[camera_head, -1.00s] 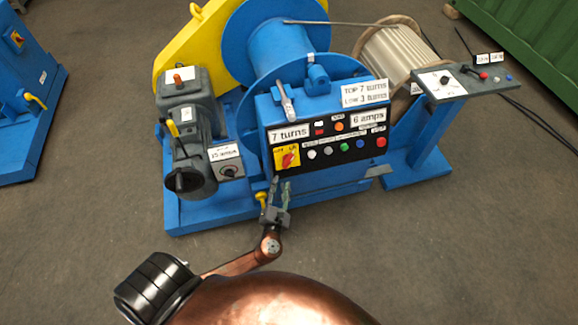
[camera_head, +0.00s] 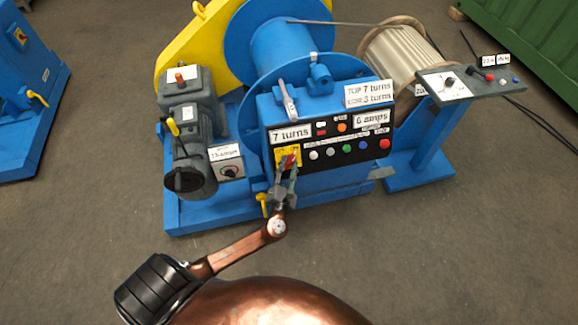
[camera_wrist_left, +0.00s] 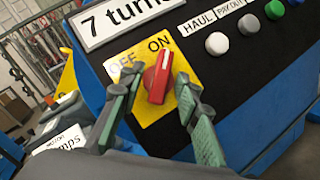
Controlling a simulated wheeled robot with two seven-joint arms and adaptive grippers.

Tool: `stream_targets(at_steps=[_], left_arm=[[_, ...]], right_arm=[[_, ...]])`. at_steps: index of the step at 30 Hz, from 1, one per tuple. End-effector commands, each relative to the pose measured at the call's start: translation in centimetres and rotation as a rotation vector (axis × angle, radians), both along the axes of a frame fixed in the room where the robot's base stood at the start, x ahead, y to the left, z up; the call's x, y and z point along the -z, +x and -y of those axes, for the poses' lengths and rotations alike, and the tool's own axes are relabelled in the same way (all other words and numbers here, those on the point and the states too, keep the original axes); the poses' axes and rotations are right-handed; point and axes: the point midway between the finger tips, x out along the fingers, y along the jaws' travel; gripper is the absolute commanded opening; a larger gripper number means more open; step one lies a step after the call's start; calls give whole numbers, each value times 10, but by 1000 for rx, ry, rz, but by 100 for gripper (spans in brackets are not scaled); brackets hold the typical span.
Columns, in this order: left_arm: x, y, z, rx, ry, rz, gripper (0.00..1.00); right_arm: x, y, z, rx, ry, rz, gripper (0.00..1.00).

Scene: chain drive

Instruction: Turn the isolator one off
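The isolator is a red rotary knob (camera_wrist_left: 157,77) on a yellow plate (camera_wrist_left: 142,112) marked OFF and ON, at the left of the black control panel. In the wrist view the knob's upper end points at ON. It also shows in the head view (camera_head: 289,158), partly covered by my fingers. My left gripper (camera_head: 285,170) is at the plate, with its fingers spread on either side of the knob. In the wrist view the gripper (camera_wrist_left: 160,78) is open, with a gap at the left finger; contact at the right finger is unclear. My right gripper is out of view.
Coloured push buttons (camera_head: 347,149) sit right of the isolator. A motor (camera_head: 190,150) stands left of the panel, and a yellow-handled lever (camera_head: 263,204) is below. A control stand (camera_head: 430,130) is at right. Another blue machine (camera_head: 30,90) stands far left. The front floor is clear.

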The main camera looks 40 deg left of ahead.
Motion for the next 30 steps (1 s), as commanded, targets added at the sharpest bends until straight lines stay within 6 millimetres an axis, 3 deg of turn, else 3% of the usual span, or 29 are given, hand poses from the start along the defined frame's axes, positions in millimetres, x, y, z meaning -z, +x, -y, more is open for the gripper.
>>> stream_targets(at_steps=[15, 30], left_arm=[[0, 0, 0, 0, -1, 0, 0], [4, 0, 1, -27, -37, 38, 0]], right_arm=[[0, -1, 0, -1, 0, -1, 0], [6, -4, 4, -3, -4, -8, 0]])
